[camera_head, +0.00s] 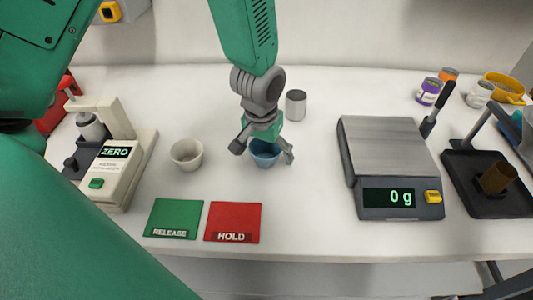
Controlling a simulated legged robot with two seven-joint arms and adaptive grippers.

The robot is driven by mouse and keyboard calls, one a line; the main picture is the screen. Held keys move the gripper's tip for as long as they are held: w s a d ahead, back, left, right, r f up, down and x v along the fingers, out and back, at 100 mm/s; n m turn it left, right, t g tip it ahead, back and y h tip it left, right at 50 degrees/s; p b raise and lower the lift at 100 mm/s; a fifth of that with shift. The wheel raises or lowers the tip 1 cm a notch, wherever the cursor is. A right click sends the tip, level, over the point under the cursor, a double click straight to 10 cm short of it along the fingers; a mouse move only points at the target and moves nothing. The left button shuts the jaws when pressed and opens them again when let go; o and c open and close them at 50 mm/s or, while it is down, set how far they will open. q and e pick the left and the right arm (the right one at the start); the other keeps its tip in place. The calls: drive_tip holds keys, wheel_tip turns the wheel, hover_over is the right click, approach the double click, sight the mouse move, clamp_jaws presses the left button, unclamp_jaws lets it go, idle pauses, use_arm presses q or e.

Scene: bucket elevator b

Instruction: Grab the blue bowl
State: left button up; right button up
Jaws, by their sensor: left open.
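The blue bowl (265,160) sits on the white table near the middle. My left gripper (262,148) comes down from above, its fingers spread on either side of the bowl. It is open, and its palm and fingers hide part of the bowl's rim. I cannot tell whether the fingers touch the bowl. My right gripper is not in view.
A white cup (187,155) stands left of the bowl, and a grey metal cup (296,105) stands behind it to the right. Green (174,217) and red (233,221) pads lie in front. A scale (388,150) is on the right, a ZERO device (118,165) on the left.

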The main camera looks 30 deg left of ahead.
use_arm(q)
drive_tip(key=shift+s+r, duration=0.1)
drive_tip(key=shift+c, duration=0.4)
drive_tip(key=c, duration=1.2)
